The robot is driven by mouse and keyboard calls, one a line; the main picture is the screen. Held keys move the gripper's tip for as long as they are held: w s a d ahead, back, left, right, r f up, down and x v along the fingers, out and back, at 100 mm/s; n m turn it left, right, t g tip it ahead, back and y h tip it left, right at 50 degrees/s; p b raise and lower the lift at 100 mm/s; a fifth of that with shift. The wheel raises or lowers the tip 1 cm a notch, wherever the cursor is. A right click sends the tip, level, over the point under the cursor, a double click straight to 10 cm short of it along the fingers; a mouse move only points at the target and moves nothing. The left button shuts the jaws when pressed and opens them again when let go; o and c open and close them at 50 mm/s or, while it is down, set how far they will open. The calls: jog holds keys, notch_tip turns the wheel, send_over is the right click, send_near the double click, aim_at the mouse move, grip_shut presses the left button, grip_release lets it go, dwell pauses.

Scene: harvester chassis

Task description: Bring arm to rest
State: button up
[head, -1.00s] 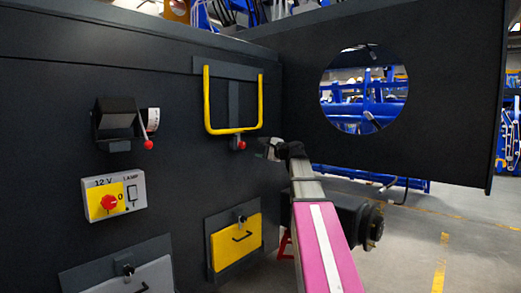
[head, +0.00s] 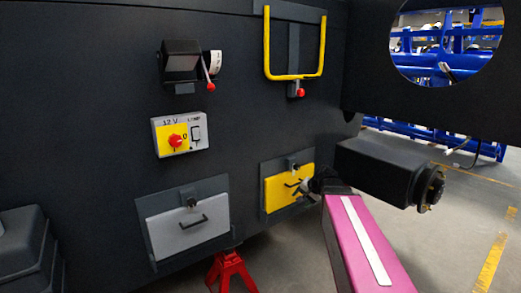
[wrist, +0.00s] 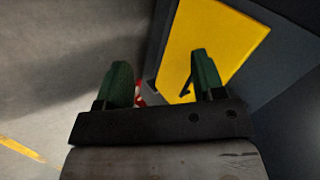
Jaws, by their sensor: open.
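My arm, pink with a white stripe, reaches in from the bottom of the head view. My gripper (head: 305,187) is at its far end, small and dark, in front of the yellow panel (head: 276,191) with a black handle. In the wrist view my gripper (wrist: 159,72) shows two green fingers spread apart with nothing held between them. The yellow panel (wrist: 205,38) lies beyond the fingers, and part of its dark handle shows near the right finger. I cannot tell whether a finger touches the handle.
A black cylinder-ended housing (head: 385,175) stands right beside my arm. The dark chassis wall carries a grey panel (head: 188,230), a 12 V switch box (head: 181,135), a red-knobbed lever (head: 211,86) and a yellow U-bar (head: 296,76). A red stand (head: 231,272) is below. Floor at right is open.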

jog(key=s+d+f+n+g+h, duration=0.1)
jog(key=s+f+n+g+h, duration=0.4)
jog(key=s+f, duration=1.1)
jog(key=shift+s+f+n, duration=0.3)
jog(key=shift+f+n, duration=0.05)
jog(key=shift+n, duration=0.05)
